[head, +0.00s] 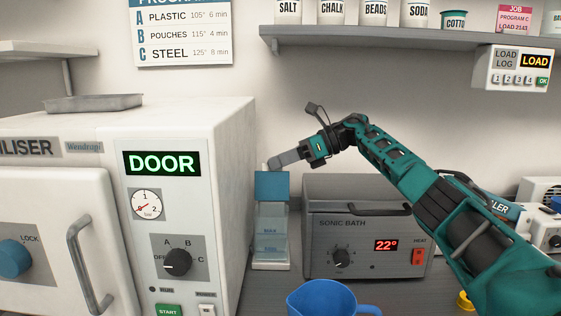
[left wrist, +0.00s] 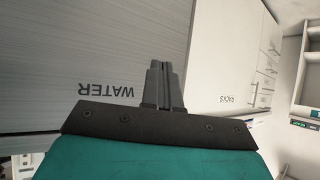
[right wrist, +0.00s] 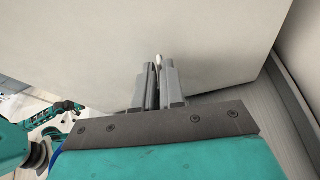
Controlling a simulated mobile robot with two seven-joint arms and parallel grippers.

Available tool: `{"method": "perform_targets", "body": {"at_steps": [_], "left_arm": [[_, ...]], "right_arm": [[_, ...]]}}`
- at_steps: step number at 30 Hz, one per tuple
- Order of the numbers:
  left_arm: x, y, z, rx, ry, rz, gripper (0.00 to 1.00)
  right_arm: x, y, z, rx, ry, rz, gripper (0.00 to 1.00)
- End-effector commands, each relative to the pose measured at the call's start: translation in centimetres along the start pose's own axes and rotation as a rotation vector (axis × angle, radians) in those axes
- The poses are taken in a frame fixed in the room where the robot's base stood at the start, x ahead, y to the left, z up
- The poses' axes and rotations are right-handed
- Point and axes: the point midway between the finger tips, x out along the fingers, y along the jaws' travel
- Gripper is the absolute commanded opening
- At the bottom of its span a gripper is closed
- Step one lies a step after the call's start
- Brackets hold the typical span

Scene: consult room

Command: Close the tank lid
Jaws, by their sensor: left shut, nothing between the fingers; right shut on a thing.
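The water tank (head: 271,232) is a narrow clear container with MAX and MIN marks, standing between the steriliser and the sonic bath. Its teal lid (head: 272,186) shows as a flat panel above the tank and looks raised. My right gripper (head: 273,163) is at the lid's top edge, its fingers shut on a small pale tab. In the right wrist view this tab (right wrist: 158,60) shows between the fingertips; the rest of the lid is hidden there. My left gripper (left wrist: 163,72) is shut and empty, out of the head view, over a grey surface marked WATER.
The white steriliser (head: 215,150) stands close at the left of the tank. The grey sonic bath (head: 365,240) stands at its right. A blue jug (head: 322,299) is in front. A shelf (head: 400,38) with jars hangs above.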

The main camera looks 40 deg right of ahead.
Motion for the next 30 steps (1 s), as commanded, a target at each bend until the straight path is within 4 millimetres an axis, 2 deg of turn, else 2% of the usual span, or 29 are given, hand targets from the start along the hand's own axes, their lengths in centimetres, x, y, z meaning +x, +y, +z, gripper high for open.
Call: {"method": "perform_targets", "body": {"at_steps": [17, 24, 30], "left_arm": [[0.3, 0.0, 0.3, 0.0, 0.0, 0.0, 0.0], [1.3, 0.3, 1.4, -0.004, -0.007, 0.007, 0.0], [2.4, 1.3, 1.4, -0.012, 0.008, 0.03, 0.0]], "right_arm": [[0.0, 0.2, -0.1, -0.018, 0.0, -0.007, 0.0], [0.1, 1.0, -0.5, -0.106, 0.0, -0.042, 0.0], [0.3, 2.3, -0.9, -0.227, 0.001, -0.092, 0.0]]}}
